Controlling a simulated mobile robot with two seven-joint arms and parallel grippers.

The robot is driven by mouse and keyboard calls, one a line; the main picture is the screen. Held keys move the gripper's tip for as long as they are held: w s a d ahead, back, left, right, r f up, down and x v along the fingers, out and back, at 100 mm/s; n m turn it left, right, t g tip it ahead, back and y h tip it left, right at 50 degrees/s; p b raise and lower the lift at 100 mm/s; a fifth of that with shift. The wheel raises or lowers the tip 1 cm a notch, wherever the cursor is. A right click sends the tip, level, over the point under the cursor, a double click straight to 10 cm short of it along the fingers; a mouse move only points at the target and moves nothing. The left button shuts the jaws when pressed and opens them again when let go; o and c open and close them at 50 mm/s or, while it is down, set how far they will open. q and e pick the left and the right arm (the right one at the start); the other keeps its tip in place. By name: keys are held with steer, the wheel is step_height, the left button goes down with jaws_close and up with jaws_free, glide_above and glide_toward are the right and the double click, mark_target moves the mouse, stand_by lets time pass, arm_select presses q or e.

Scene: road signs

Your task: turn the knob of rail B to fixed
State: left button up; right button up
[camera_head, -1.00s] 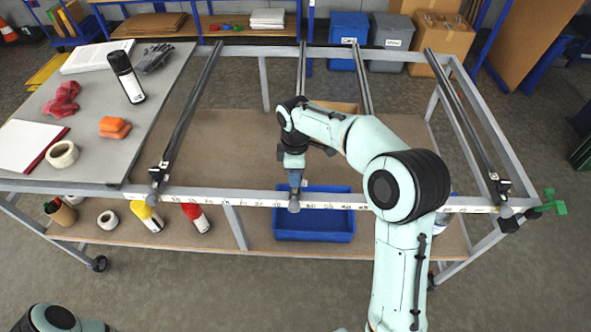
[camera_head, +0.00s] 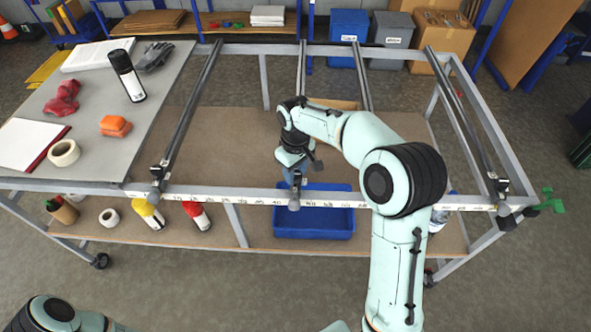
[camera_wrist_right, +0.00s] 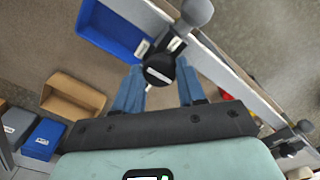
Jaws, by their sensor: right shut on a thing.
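The frame's second rail from the left (camera_head: 302,70) runs front to back, and its front end has a rounded grey end piece (camera_head: 294,204). I take it for rail B, though no rail letter is readable. Its dark round knob (camera_wrist_right: 159,70) carries a pale marking that I cannot read. My right gripper (camera_head: 294,174) is over the rail's front end. In the wrist view its blue fingers (camera_wrist_right: 160,88) are on either side of the knob, shut on it. My left arm shows at the bottom left, but its gripper is out of view.
Other rails stand left (camera_head: 185,120) and right (camera_head: 465,115). A blue bin (camera_head: 314,225) is on the lower shelf below the gripper. A grey table (camera_head: 95,120) with bottle, tape and cloths is at the left. A green-handled clamp (camera_head: 552,203) sticks out at the right corner.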

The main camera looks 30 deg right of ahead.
mark_target(296, 175)
stand_by(0.5)
steer(key=o, duration=1.1)
steer(key=shift+c, duration=0.2)
arm_select(q)
steer(key=w+r+p, duration=0.1)
steer(key=w+r, duration=0.1)
steer(key=shift+w+p, duration=0.3)
steer(key=shift+p, duration=0.05)
arm_select(e)
step_height(296, 175, up, 13)
steer(key=shift+r, duration=0.2)
arm_select(q)
steer(key=shift+s, duration=0.1)
